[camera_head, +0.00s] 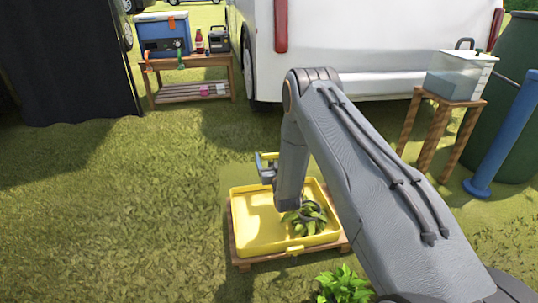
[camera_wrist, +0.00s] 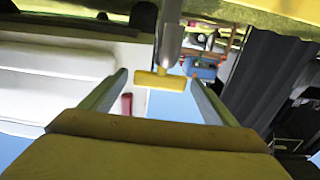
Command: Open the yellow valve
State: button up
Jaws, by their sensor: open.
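The yellow valve (camera_wrist: 168,81) shows in the wrist view as a short yellow crossbar on the end of a grey metal pipe (camera_wrist: 170,38). My gripper (camera_wrist: 158,77) is open, with one finger on each side of the crossbar in the picture. The crossbar appears beyond or level with the fingertips, and I see no contact. In the head view my gripper (camera_head: 266,166) is low over the back edge of a yellow tray (camera_head: 245,233).
A wooden table (camera_head: 193,78) with a blue cooler (camera_head: 164,33) stands behind left. A white vehicle (camera_head: 345,45) is behind. A water container (camera_head: 458,75) stands at right. Grass at left is clear.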

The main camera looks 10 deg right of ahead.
jog(key=shift+w+b, duration=1.15)
jog(key=shift+w, duration=1.4)
jog(key=c, duration=1.1)
jog(key=shift+o, duration=0.2)
